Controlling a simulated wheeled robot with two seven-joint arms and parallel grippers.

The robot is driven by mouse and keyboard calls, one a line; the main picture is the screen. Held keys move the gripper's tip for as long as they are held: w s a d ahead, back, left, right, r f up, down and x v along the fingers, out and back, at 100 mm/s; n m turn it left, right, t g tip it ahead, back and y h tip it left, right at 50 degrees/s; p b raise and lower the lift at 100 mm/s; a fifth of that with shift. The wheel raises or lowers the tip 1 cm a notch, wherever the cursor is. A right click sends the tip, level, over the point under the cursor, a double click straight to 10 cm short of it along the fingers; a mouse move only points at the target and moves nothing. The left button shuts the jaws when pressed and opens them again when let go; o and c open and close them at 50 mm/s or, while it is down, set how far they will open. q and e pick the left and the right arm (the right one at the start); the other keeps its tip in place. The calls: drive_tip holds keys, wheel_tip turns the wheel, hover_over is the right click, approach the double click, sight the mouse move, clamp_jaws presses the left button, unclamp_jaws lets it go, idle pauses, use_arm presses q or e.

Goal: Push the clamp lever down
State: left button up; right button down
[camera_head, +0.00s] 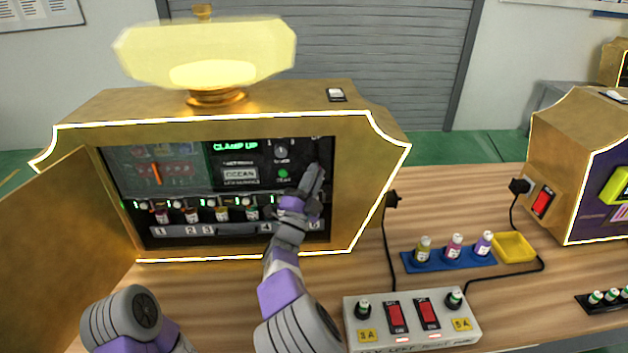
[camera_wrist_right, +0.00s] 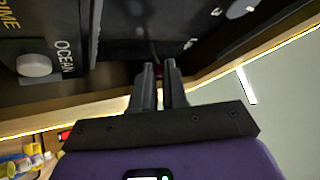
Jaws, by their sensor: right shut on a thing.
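The gold vending machine (camera_head: 370,160) stands open at left, and its display (camera_head: 235,147) reads "CLAMP UP". My right gripper (camera_head: 316,172) reaches into the right side of the panel. In the right wrist view its fingers (camera_wrist_right: 160,66) are close together, with a narrow gap between the tips. The lever is mostly hidden by the gripper in the head view. My left arm shows at bottom left, but its gripper is out of view.
Several small bottles (camera_head: 222,213) stand in a row inside the machine. Its open door (camera_head: 60,220) is at left. A power strip (camera_head: 410,330), a blue bottle tray (camera_head: 448,261) and a yellow tray (camera_head: 514,247) lie on the wooden table at right. Another machine (camera_head: 570,150) stands at far right.

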idle(0.3)
drive_tip(key=c, duration=1.1)
unclamp_jaws()
drive_tip(key=shift+c, duration=0.2)
drive_tip(key=p+v, duration=0.1)
drive_tip(key=v, duration=0.6)
drive_tip(key=shift+s+a, duration=0.15)
drive_tip(key=shift+s, duration=0.1)
